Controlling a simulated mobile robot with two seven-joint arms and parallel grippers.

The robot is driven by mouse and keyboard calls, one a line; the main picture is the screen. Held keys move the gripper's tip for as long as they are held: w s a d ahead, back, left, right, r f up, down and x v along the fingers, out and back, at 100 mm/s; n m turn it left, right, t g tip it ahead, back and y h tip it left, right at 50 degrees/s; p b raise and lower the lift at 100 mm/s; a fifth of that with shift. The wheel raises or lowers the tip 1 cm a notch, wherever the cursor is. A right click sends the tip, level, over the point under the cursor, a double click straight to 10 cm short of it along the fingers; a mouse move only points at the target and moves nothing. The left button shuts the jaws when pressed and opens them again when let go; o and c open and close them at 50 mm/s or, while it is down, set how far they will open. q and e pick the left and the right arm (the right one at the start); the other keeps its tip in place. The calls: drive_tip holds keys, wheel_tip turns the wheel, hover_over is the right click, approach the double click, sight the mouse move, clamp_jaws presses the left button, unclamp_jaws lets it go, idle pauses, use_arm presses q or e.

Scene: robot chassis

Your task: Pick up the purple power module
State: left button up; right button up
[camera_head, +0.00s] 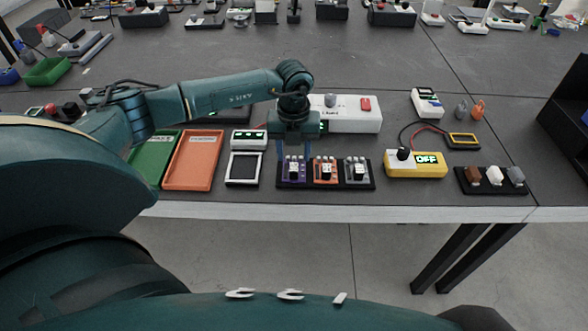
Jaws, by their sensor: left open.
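The purple power module (292,172) sits in the left place of a black holder (325,185) near the front edge of the table. An orange module (325,172) and a grey module (358,172) stand to its right in the same holder. My left gripper (294,150) points down over the purple module, its open fingers at about the module's top and hiding part of it. I cannot tell whether the fingers touch it. My right gripper is not in view.
A white box (345,114) stands behind the holder. A yellow device reading OFF (416,164) is to the right. A black-and-white device (245,160), an orange tray (193,162) and a green tray (153,160) lie to the left. The table's front edge (340,212) is close.

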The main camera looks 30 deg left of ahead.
sight(294, 164)
use_arm(q)
drive_tip(key=shift+w+f+p, duration=0.1)
drive_tip(key=shift+f+p, duration=0.2)
drive_tip(key=shift+f, duration=2.1)
clamp_jaws()
